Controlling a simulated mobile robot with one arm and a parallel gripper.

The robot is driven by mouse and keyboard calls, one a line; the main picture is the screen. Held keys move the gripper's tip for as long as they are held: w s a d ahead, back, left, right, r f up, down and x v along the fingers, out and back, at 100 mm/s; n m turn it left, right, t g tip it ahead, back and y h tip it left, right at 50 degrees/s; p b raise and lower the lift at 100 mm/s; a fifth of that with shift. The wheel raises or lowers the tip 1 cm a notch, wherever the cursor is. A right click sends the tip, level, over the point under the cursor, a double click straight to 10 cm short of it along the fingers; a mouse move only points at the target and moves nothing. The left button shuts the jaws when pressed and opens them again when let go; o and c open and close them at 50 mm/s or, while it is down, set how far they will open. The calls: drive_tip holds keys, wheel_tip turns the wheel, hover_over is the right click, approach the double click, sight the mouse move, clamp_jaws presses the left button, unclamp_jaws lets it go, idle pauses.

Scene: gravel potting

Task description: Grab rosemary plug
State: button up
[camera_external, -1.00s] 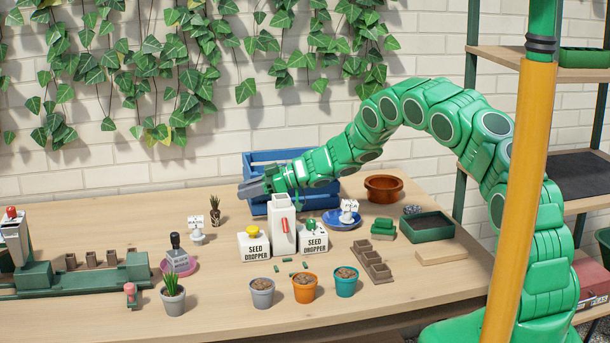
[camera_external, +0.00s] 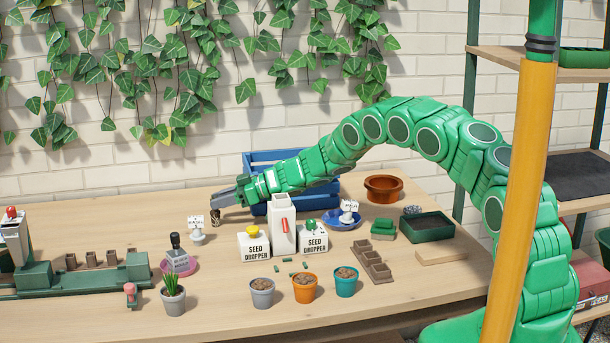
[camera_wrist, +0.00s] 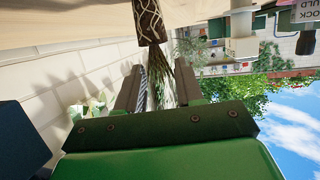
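The rosemary plug (camera_external: 215,222) is a small brown root plug standing on the table at the back left. My gripper (camera_external: 214,199) is at its top and hides most of its leaves in the external view. In the wrist view, which is turned over, the plug's brown body with pale roots (camera_wrist: 150,22) is at the top, and its thin dark leaves hang down between or just beyond the fingers. The two fingers of my gripper (camera_wrist: 158,75) stand apart. I see no finger closed on the plug.
A white-labelled basil holder (camera_external: 197,235) stands just left of the plug. A blue crate (camera_external: 250,165) is behind my wrist. Seed droppers (camera_external: 254,243) stand to the front right.

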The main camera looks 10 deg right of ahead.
drive_tip(key=shift+x, duration=2)
drive_tip(key=shift+w+f, duration=0.1)
drive_tip(key=shift+f, duration=0.05)
clamp_jaws()
